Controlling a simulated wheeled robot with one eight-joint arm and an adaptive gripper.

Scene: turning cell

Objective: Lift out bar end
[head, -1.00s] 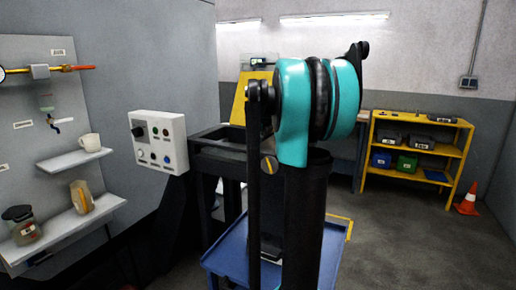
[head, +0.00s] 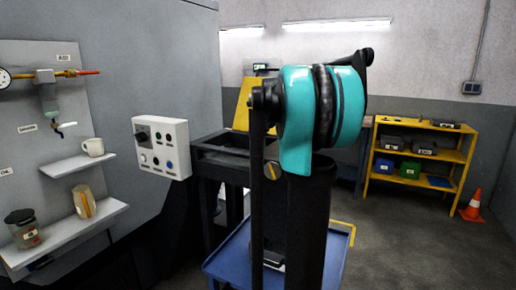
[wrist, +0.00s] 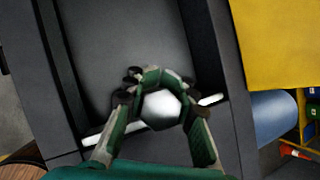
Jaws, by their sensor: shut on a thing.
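In the wrist view my gripper (wrist: 160,80) has its green fingers closed around a bright, pale, blocky piece, which I take to be the bar end (wrist: 161,109). The fingers cover its edges. A thin pale strip (wrist: 100,136) runs behind the fingers on both sides; I cannot tell whether it belongs to the bar end. Both are over a dark, framed tray or opening (wrist: 115,45). I cannot tell whether the bar end touches its floor. In the head view my arm hides the gripper and the bar end.
A dark frame (head: 222,143) stands behind my arm, beside a control box (head: 160,147) with buttons. A blue cart (head: 228,262) is below. A wall board with shelves (head: 70,231) is at left. A yellow rack (head: 416,183) and an orange cone (head: 473,206) stand at the back right.

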